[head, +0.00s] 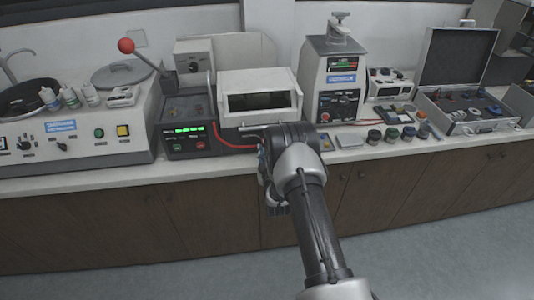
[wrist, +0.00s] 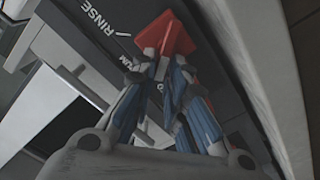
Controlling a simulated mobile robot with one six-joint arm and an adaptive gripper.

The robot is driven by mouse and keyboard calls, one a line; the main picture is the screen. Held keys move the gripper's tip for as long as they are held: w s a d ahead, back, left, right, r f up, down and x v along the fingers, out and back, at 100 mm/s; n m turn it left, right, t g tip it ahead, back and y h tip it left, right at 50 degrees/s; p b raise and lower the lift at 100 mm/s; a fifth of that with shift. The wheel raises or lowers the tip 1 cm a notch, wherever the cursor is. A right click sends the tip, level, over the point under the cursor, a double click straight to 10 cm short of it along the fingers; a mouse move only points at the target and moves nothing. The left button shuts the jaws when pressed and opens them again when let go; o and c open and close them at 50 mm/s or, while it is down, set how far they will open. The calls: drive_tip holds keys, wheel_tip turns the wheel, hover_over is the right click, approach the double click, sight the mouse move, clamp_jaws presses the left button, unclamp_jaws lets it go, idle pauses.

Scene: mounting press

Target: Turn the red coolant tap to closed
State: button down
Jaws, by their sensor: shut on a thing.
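The red coolant tap (wrist: 172,36) shows in the wrist view as a red, wedge-shaped handle on a dark panel. My gripper (wrist: 163,62) is shut on this red handle, with one blue-and-grey finger on each side of it. The fingertips cover the handle's lower part. White lettering beside it reads "RINSE", with a second label partly hidden by a finger. In the head view my arm reaches to the counter's front edge, and the tap cannot be made out there.
A press with a red-ball lever (head: 126,46) and a white hooded box (head: 258,90) stand behind my arm. A grinder (head: 75,140) is at left. A grey machine (head: 335,75), small jars and an open case (head: 470,115) are at right. The floor in front is clear.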

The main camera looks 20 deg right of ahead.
drive_tip(key=shift+f+n+b, duration=0.2)
drive_tip(key=shift+n+b, duration=0.1)
drive_tip(key=shift+n, duration=0.2)
drive_tip(key=c, duration=1.6)
unclamp_jaws()
drive_tip(key=shift+c, duration=0.2)
drive_tip(key=shift+s+a, duration=0.1)
drive_tip(key=v, duration=1.2)
drive_tip(key=shift+r, duration=0.1)
